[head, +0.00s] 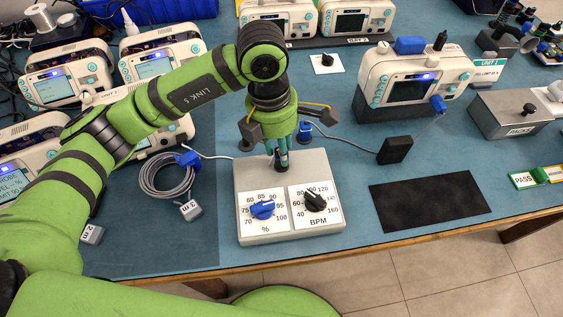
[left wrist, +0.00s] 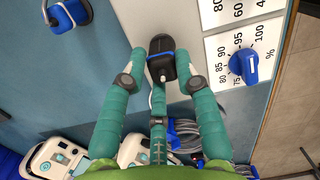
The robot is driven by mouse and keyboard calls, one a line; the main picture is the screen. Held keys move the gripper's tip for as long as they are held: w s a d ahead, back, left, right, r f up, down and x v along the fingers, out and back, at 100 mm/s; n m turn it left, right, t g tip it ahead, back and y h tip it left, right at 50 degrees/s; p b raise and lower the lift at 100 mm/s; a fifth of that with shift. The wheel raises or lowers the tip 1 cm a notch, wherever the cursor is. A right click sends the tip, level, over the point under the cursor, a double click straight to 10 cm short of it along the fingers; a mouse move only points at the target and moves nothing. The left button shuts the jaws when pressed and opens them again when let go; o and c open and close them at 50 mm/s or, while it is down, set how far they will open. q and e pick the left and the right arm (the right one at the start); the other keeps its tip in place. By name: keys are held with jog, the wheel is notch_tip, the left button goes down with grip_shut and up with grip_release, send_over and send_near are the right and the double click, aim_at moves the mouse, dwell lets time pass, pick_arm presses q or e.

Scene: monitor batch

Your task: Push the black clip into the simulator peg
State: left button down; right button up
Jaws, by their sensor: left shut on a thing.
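The simulator (head: 290,232) is a light grey box on the blue table, with a blue % dial (head: 263,209) and a black BPM dial (head: 315,199). My left gripper (head: 282,163) points down over its back part. The simulator also shows in that view (left wrist: 192,35), below the clip. The peg is hidden, so I cannot tell whether the clip touches it. My right gripper is out of view.
A second blue-and-black clip (left wrist: 68,14) lies behind the simulator. A coiled grey cable (head: 165,180) lies to its left, and a black cable box (head: 395,150) to its right. A monitor (head: 412,85) stands at back right. A black mat (head: 430,203) is empty.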

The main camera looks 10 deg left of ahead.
pick_arm(q)
jog(key=shift+f, duration=0.15)
dwell(0.5)
jog(key=c, duration=0.9)
grip_release()
jog(key=shift+o, duration=0.2)
